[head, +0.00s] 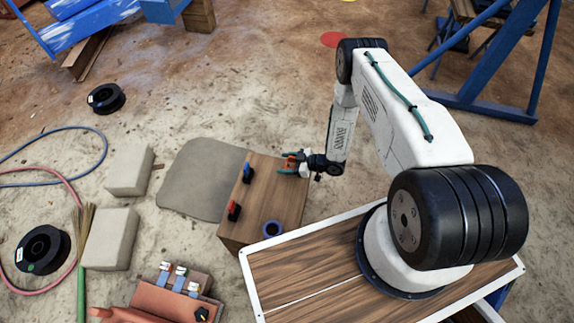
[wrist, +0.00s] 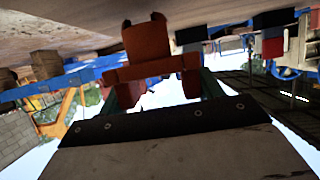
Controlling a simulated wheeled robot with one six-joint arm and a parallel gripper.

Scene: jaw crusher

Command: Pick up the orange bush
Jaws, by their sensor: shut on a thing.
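The orange bush (wrist: 147,48) is a blocky orange-red piece with two small prongs at its far end. In the wrist view it sits between the two green fingers of my gripper (wrist: 160,90), which are shut on it. In the head view my gripper (head: 289,165) is over the far right part of the wooden box (head: 275,195), with a little of the orange bush (head: 291,159) showing between the fingers. The head view does not clearly show whether the bush touches the box top.
On the box stand a blue-and-black piece (head: 247,173), a red-and-black piece (head: 234,211) and a blue ring (head: 271,228). A grey mat (head: 195,180) lies left of the box. Concrete blocks (head: 129,170), black spools (head: 106,98) and hoses lie farther left.

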